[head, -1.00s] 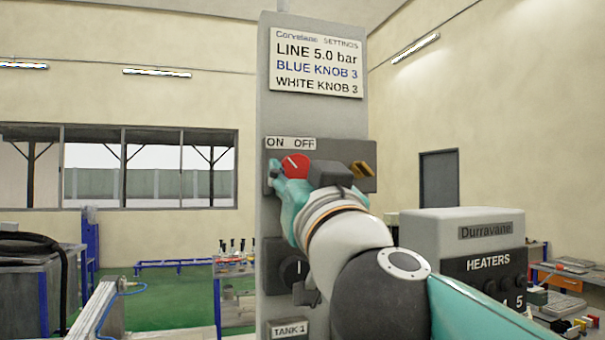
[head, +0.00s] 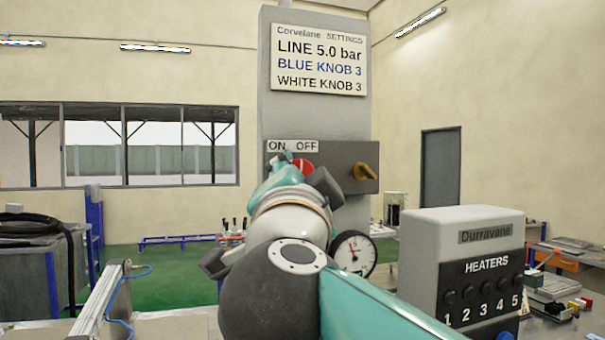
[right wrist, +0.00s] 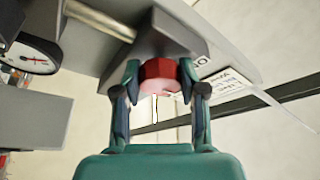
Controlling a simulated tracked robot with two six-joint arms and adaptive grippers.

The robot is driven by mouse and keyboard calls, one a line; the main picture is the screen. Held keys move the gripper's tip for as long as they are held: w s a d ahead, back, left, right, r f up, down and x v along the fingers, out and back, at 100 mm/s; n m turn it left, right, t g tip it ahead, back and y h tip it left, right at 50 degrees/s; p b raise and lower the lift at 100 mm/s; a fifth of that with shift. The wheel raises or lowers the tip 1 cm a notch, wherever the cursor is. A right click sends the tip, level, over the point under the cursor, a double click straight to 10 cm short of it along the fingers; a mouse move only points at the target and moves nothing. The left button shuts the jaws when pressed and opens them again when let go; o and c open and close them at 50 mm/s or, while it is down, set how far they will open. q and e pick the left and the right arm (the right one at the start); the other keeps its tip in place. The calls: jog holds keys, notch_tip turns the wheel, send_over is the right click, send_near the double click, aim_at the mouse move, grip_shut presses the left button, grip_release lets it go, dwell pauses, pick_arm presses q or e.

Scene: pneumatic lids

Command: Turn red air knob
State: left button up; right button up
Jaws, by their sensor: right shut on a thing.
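The red air knob (head: 304,167) sits on a grey panel (head: 337,160) under the ON and OFF labels (head: 292,146). Its white mark looks nearly upright. My right arm comes up from below and covers the knob's left and lower part in the head view. In the right wrist view, the red knob (right wrist: 159,72) is between the two fingertips of my right gripper (right wrist: 159,80), which is shut on it. My left gripper is not in view.
A heater box (head: 470,250) with numbered knobs stands at the right. A settings sign (head: 319,60) is above the panel.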

jog(key=m, duration=0.2)
jog(key=m+g+h, duration=0.1)
jog(key=m, duration=0.2)
jog(key=shift+r+g, duration=0.15)
jog(key=shift+g, duration=0.15)
jog(key=shift+m+g+h, duration=0.3)
jog(key=shift+m+g, duration=0.3)
jog(key=shift+m, duration=1.1)
jog(key=o, duration=1.1)
jog(key=shift+d, duration=0.2)
jog(key=shift+o, duration=0.2)
jog(key=shift+a, duration=0.15)
jog(key=s, duration=0.7)
jog(key=shift+s+a, duration=0.2)
jog(key=shift+a, duration=0.1)
